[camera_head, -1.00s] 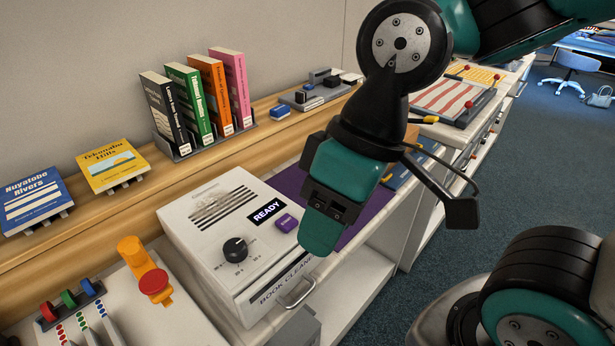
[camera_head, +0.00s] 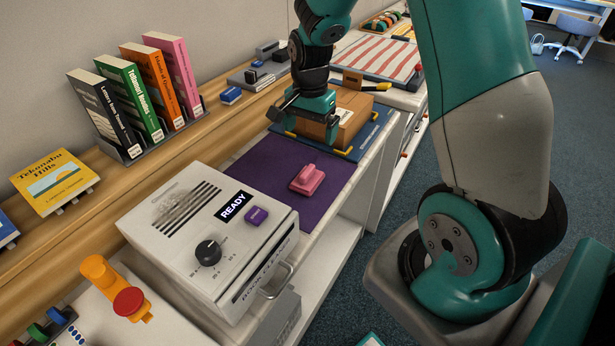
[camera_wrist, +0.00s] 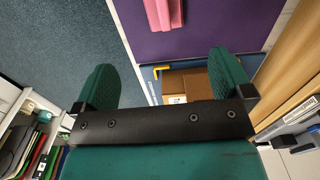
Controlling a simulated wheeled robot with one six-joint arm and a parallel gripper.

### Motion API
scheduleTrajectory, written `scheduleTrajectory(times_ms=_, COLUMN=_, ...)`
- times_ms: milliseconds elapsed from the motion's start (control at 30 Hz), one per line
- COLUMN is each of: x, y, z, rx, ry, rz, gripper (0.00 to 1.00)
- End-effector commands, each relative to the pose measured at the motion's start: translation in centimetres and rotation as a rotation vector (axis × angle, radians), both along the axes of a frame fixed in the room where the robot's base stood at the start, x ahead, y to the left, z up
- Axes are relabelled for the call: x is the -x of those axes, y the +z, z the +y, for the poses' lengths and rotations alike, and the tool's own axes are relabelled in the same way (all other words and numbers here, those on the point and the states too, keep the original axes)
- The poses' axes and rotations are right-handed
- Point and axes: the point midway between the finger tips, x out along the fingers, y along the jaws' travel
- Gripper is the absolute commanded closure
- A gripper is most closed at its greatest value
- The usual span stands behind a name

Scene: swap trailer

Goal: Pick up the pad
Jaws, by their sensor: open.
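A pink block with a raised grip (camera_head: 307,180), which looks like the pad, lies on the purple mat (camera_head: 255,165). In the wrist view, the pink block (camera_wrist: 163,12) is at the top edge, partly cut off, on the purple mat (camera_wrist: 225,35). My gripper (camera_head: 304,120) is open and empty, beyond the pink block, at the cardboard box (camera_head: 352,108). In the wrist view, my gripper (camera_wrist: 165,80) has its fingers wide apart, with part of the box (camera_wrist: 180,82) between them. I cannot tell whether they touch it.
A white book cleaner (camera_head: 185,215) marked READY stands in front of the mat. The box rests on a blue mat (camera_head: 372,140). Upright books (camera_head: 135,95) stand on the wooden ledge at left. A striped board (camera_head: 380,55) lies farther back. The purple mat around the pink block is clear.

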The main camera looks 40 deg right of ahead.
Motion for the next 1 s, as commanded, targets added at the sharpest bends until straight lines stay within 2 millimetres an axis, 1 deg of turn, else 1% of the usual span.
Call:
scheduleTrajectory(times_ms=33, x=0.2, y=-1.2, z=0.1, rx=-0.002, ry=0.002, rz=0.008, gripper=0.02)
scheduleTrajectory(times_ms=200, x=0.2, y=-5.2, z=0.1, rx=-0.003, ry=0.005, rz=0.009, gripper=0.02)
scheduleTrajectory(times_ms=300, x=0.2, y=-7.2, z=0.2, rx=-0.002, ry=0.006, rz=0.007, gripper=0.02)
scheduleTrajectory(times_ms=400, x=0.1, y=-8.7, z=0.1, rx=-0.003, ry=0.007, rz=0.003, gripper=0.02)
scheduleTrajectory(times_ms=667, x=-0.1, y=-10.5, z=0.2, rx=-0.003, ry=0.007, rz=0.003, gripper=0.02)
scheduleTrajectory(times_ms=900, x=-0.5, y=-13.8, z=0.2, rx=-0.003, ry=0.007, rz=0.004, gripper=0.02)
scheduleTrajectory(times_ms=1000, x=-0.5, y=-14.7, z=0.2, rx=-0.002, ry=0.007, rz=0.002, gripper=0.02)
